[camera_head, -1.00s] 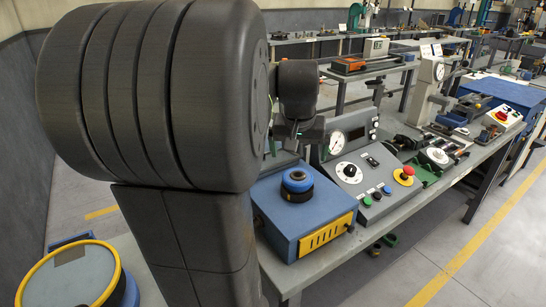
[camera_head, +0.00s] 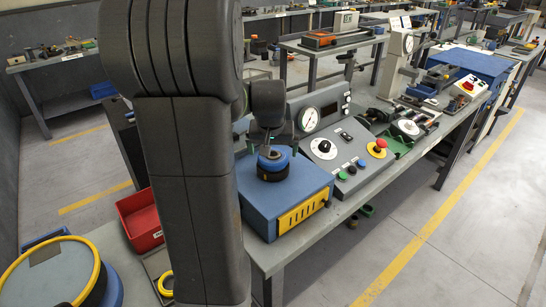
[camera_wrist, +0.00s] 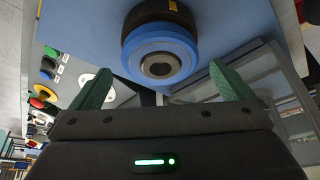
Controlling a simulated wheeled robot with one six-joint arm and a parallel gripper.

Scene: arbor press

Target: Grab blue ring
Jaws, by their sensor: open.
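The blue ring (camera_head: 273,163) sits with a black ring-shaped part on the blue box (camera_head: 312,184). In the wrist view the blue ring (camera_wrist: 160,55) shows large, with a grey metal centre and the black part behind it. My gripper (camera_wrist: 160,72) is open, with one green finger on each side of the ring's near edge. Nothing is held between the fingers. In the head view my gripper (camera_head: 272,135) is just above the ring and partly covers it.
A control panel with a gauge (camera_head: 309,119) and a red emergency button (camera_head: 377,148) stands right of the box. A red bin (camera_head: 141,219) and yellow ring (camera_head: 165,284) lie at left. My arm hides part of the bench. The floor at right is clear.

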